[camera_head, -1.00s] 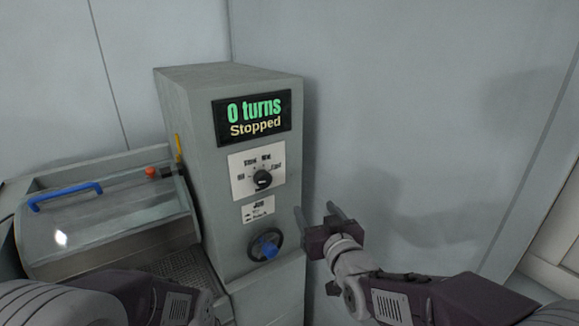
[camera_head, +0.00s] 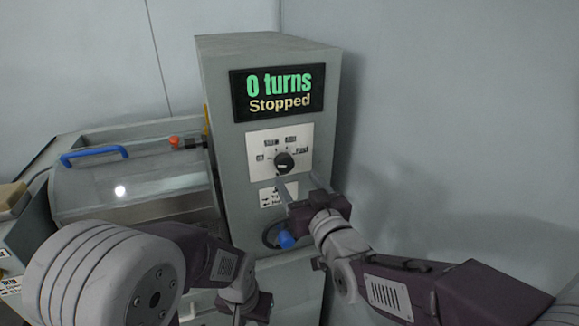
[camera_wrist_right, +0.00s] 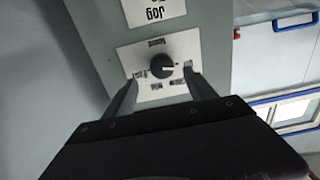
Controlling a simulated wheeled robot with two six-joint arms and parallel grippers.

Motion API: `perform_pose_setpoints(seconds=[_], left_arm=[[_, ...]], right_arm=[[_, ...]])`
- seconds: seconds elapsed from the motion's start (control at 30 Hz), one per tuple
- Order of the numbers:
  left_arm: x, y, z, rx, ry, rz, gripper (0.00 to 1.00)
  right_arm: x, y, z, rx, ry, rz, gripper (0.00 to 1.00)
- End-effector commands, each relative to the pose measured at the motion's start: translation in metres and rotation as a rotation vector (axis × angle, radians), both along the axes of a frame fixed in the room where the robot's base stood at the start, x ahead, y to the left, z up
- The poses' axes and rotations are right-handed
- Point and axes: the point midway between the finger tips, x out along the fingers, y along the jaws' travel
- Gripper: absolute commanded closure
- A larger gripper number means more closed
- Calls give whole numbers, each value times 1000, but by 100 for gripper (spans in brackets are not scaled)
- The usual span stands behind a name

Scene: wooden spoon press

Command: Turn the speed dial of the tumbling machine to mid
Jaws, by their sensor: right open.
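The tumbling machine's grey control column (camera_head: 222,140) stands in front of me, and its display (camera_head: 278,92) reads "0 turns" and "Stopped". The black speed dial (camera_head: 284,162) sits on a white labelled plate (camera_head: 262,143). The dial also shows in the right wrist view (camera_wrist_right: 154,67), with its white pointer mark toward the right there. My right gripper (camera_head: 300,182) is open just below the dial. In the right wrist view its two fingers (camera_wrist_right: 160,88) reach toward the plate on either side of the dial; I cannot tell if they touch it. My left gripper (camera_head: 250,308) is low at the bottom, its jaw state unclear.
A blue jog knob (camera_head: 286,239) lies below the dial, partly hidden by my right gripper. A clear drum cover with a blue handle (camera_head: 94,154) and an orange-red knob (camera_head: 174,141) is at left. The wall at right is clear.

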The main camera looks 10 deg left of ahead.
Motion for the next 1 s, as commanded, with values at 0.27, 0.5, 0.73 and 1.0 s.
perform_pose_setpoints(seconds=[0.27,0.5,0.73,1.0], left_arm=[[0,0,14,0,0,0,64],[0,0,16,0,0,0,64],[0,0,15,0,0,0,64],[0,0,15,0,0,0,64]], right_arm=[[46,31,1,0,2,-1,35],[57,38,0,0,1,0,35],[57,38,0,0,1,0,55],[57,38,0,2,3,0,97]])
